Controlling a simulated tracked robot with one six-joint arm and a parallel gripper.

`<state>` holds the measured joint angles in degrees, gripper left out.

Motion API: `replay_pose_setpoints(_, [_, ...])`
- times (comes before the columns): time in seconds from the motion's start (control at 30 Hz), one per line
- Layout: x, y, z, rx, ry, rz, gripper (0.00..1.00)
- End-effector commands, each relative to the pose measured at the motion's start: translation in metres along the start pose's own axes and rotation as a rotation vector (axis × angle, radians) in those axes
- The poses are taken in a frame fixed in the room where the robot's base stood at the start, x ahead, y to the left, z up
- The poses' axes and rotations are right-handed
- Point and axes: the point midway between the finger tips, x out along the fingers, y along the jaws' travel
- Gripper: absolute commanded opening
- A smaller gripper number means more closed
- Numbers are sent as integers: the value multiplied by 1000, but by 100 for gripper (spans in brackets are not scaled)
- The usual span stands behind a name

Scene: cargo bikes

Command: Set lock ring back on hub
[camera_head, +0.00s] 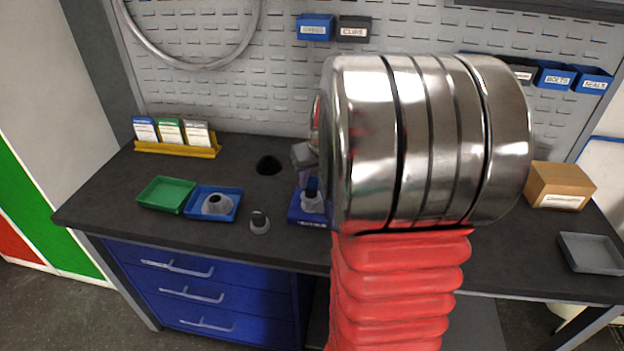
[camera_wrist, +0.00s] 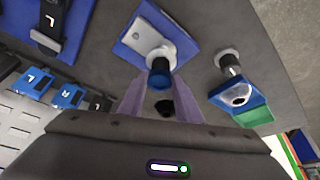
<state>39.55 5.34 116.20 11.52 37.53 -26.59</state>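A blue stand (camera_head: 306,214) on the bench carries a pale upright part with a dark top (camera_head: 312,192), which looks like the hub; the wrist view shows the stand (camera_wrist: 184,43) and a dark blue cap (camera_wrist: 160,76). A blue tray (camera_head: 236,191) holds a pale flanged ring with a dark hole (camera_head: 216,204), possibly the lock ring; the ring also shows in the wrist view (camera_wrist: 238,97). My gripper (camera_wrist: 160,84) is open, its fingers on either side of the cap in the picture. I cannot tell whether they touch it. My arm hides much of the gripper in the head view.
A green tray (camera_head: 166,194) lies left, a black cone (camera_head: 268,165) behind. A yellow card rack (camera_head: 178,149), cardboard box (camera_head: 560,186) and grey tray (camera_head: 592,252) are farther out.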

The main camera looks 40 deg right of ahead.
Motion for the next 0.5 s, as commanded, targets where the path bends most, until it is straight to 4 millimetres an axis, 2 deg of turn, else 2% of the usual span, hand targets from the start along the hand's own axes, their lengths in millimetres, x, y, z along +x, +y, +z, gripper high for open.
replay_pose_setpoints(0.03, [0,0,0,0,-1,0,33])
replay_pose_setpoints(0.3, [0,0,0,0,-1,0,52])
replay_pose_setpoints(0.5, [0,0,0,0,-1,0,52])
